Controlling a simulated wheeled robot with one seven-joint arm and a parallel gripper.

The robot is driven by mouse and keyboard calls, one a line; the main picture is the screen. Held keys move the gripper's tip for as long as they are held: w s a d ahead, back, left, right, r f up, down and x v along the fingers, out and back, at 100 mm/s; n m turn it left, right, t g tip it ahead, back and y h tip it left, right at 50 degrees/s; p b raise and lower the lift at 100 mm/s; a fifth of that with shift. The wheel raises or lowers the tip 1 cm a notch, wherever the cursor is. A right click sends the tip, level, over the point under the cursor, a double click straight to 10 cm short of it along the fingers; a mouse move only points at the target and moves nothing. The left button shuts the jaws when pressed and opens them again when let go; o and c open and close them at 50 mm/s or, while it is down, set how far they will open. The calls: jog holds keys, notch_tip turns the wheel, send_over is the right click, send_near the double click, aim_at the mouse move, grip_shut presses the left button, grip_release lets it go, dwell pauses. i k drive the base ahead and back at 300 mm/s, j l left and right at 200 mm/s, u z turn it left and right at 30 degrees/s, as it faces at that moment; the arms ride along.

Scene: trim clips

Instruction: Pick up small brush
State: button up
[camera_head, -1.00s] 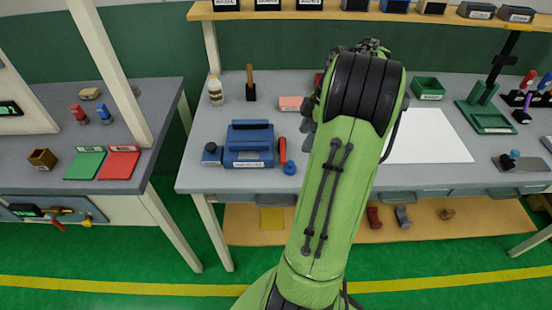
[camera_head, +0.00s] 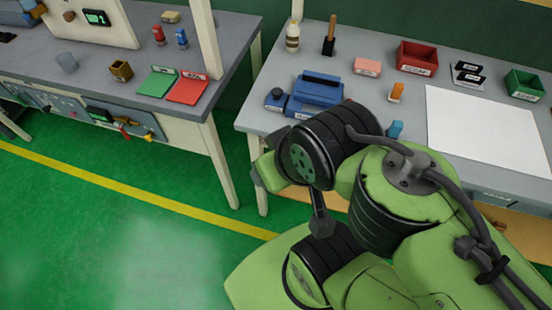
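An upright wooden handle (camera_head: 332,27) rises from a small black base or holder (camera_head: 328,46) at the back of the right bench. It may be the small brush, but no bristles can be made out. It stands apart from the white bottle on its left. My folded green and black arm fills the lower right of the view, below and in front of the handle. My gripper's fingers cannot be made out; the arm's own links hide that end. Part of the bench's front edge is hidden behind my arm.
On the right bench (camera_head: 270,75) are a blue toolbox-like block (camera_head: 318,90), a white bottle (camera_head: 292,38), a pink block (camera_head: 367,67), a red bin (camera_head: 416,57), a green bin (camera_head: 524,85) and a white sheet (camera_head: 485,125). The left bench (camera_head: 95,62) holds green and red mats.

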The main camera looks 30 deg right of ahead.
aim_at(334, 17)
jog(key=z, duration=1.3)
